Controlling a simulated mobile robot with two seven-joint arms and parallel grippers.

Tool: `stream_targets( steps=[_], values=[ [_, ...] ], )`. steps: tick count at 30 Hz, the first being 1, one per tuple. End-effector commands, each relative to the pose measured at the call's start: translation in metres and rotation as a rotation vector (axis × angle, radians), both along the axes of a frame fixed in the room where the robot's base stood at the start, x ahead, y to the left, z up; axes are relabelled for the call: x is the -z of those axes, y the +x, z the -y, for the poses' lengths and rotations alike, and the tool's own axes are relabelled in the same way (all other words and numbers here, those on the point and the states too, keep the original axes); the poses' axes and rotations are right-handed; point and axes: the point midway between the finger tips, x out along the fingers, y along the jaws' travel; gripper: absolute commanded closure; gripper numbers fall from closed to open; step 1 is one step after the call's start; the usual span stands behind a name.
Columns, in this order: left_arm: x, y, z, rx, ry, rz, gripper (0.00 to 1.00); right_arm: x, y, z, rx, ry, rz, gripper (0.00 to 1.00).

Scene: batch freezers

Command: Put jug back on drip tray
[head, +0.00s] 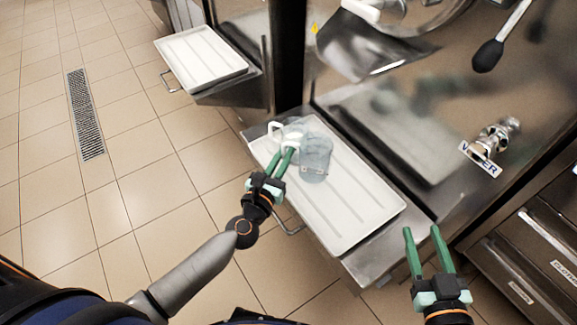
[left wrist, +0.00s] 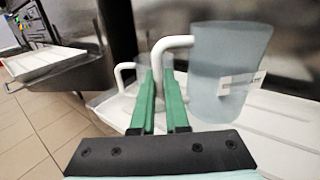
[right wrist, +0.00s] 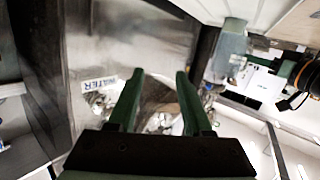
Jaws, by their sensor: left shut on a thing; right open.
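The jug (head: 316,158) is a translucent blue-grey vessel with a white handle and a small label. My left gripper (head: 291,150) is shut on its handle, also seen in the left wrist view (left wrist: 163,72). The jug body (left wrist: 225,75) looks upright there. It is over the white drip tray (head: 365,215); I cannot tell whether its base touches. A second white handle (head: 273,131) with a pale body shows beside it at the tray's far left end, partly hidden. My right gripper (head: 428,234) is open and empty, right of the tray's near end.
The steel machine front with a tap labelled WATER (head: 490,145) stands behind the tray. A black-knobbed lever (head: 488,56) hangs above. Another white tray (head: 202,56) sits farther back. Tiled floor with a drain grate (head: 85,115) is clear at left.

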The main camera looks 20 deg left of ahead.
Motion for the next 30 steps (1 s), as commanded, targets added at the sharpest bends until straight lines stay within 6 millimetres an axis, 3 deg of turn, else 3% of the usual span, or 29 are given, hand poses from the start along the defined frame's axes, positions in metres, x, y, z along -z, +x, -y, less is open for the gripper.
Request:
stream_targets(
  steps=[3, 9, 17, 30],
  values=[
    [0.010, 0.007, 0.002, 0.000, 0.000, 0.001, 1.00, -0.030, 0.005, -0.001, -0.013, 0.001, 0.131, 0.50],
    [0.018, 0.014, 0.004, 0.001, -0.001, 0.001, 1.00, -0.070, 0.005, -0.004, -0.033, 0.001, 0.294, 0.50],
    [0.024, 0.018, 0.004, 0.000, -0.001, 0.000, 1.00, -0.093, 0.003, -0.005, -0.046, 0.002, 0.387, 0.50],
    [0.052, 0.020, 0.005, 0.001, 0.001, 0.000, 1.00, -0.186, -0.037, -0.015, -0.121, 0.004, 0.819, 0.50]
  ],
)
